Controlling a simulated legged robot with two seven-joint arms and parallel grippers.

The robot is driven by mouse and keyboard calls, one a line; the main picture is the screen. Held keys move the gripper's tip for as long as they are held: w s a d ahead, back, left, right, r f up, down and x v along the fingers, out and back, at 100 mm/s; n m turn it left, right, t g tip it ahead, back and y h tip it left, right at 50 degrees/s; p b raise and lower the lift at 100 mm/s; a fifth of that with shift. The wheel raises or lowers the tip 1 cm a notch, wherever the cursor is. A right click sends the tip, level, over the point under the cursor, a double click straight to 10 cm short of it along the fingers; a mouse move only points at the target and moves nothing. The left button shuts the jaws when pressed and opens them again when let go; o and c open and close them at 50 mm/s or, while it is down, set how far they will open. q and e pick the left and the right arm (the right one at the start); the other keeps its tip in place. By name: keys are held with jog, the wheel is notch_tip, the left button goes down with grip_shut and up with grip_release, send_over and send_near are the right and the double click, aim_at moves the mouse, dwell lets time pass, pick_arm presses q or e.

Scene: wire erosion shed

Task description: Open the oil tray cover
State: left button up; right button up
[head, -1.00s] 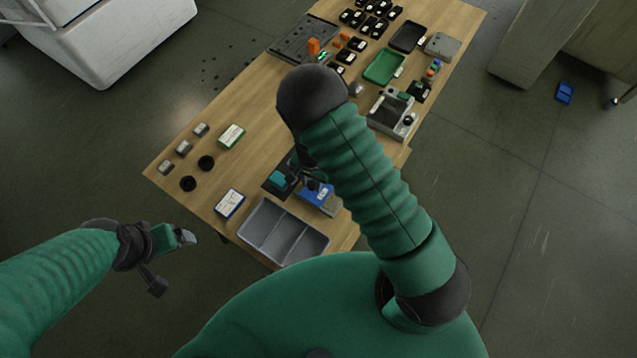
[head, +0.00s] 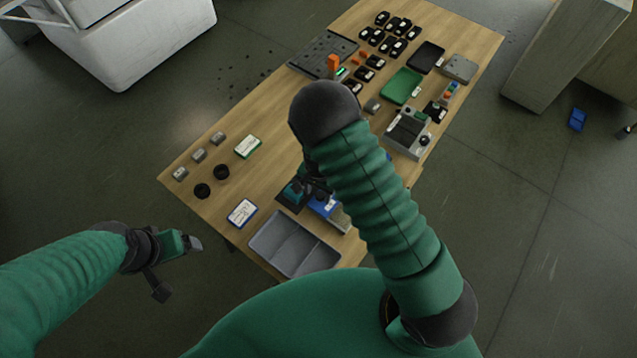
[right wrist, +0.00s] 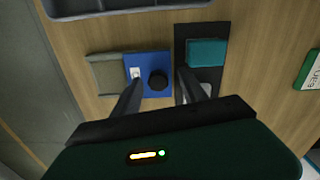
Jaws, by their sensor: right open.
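A blue cover with a round black knob (right wrist: 158,80) lies on the bench; I take it for the oil tray cover (head: 322,207). A grey-beige tray part (right wrist: 108,73) shows at its left in the right wrist view. My right gripper (right wrist: 159,84) is open, its two dark fingers pointing at the cover, one on each side of the knob in the picture. Whether they touch it I cannot tell. In the head view my right gripper (head: 317,186) is partly hidden by my arm. My left gripper (head: 193,243) hangs off the bench's left side; its jaw opening is unclear.
A teal block (right wrist: 207,52) sits on a black plate (right wrist: 181,37) right beside the cover. A grey divided bin (head: 262,243) stands at the bench's near end. A blue-edged card (head: 242,213) lies left of the cover. The wooden bench (head: 270,180) has clear space in its middle.

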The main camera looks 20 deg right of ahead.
aim_at(321, 196)
notch_tip(321, 196, up, 16)
jog(key=shift+d, duration=0.25)
jog(key=s+d+r+n+t, duration=0.1)
jog(key=s+r+n, duration=0.4)
jog(key=s+n, duration=0.5)
jog(key=shift+s+d+t, duration=0.35)
jog(key=shift+d+t, duration=0.05)
jog(key=shift+t, duration=0.4)
jog(key=shift+s+r, duration=0.15)
jog(key=shift+d, duration=0.1)
dwell(1.2)
